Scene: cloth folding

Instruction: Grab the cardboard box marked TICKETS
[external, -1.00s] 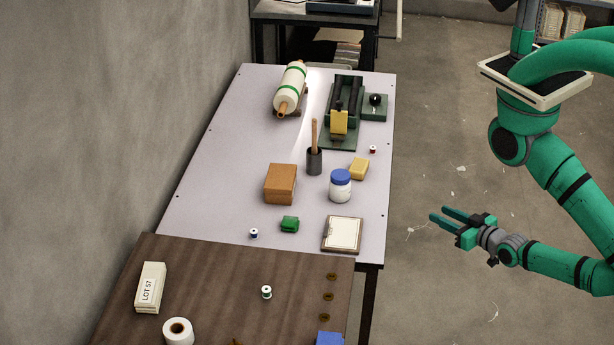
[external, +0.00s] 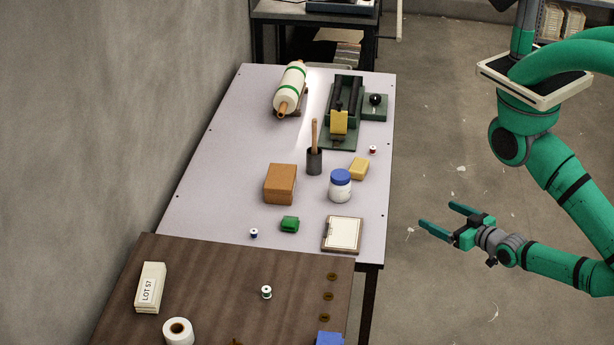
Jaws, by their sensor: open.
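A brown cardboard-coloured box (external: 280,184) sits on the pale table, left of a white jar with a blue lid. No TICKETS lettering can be read on it from here. A cream box (external: 150,288) on the dark wooden table in front carries the label LOT 57. My gripper (external: 437,215) is open and empty, over the floor to the right of the pale table's edge. Its fingers point left toward the table, well apart from both boxes.
The pale table (external: 225,135) also holds a jar (external: 340,186), a dark cup with a wooden handle (external: 314,161), a yellow block (external: 359,168), a green block (external: 290,224), a clipboard (external: 342,234), a roll (external: 290,88) and a green machine (external: 343,108). A wall stands at left.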

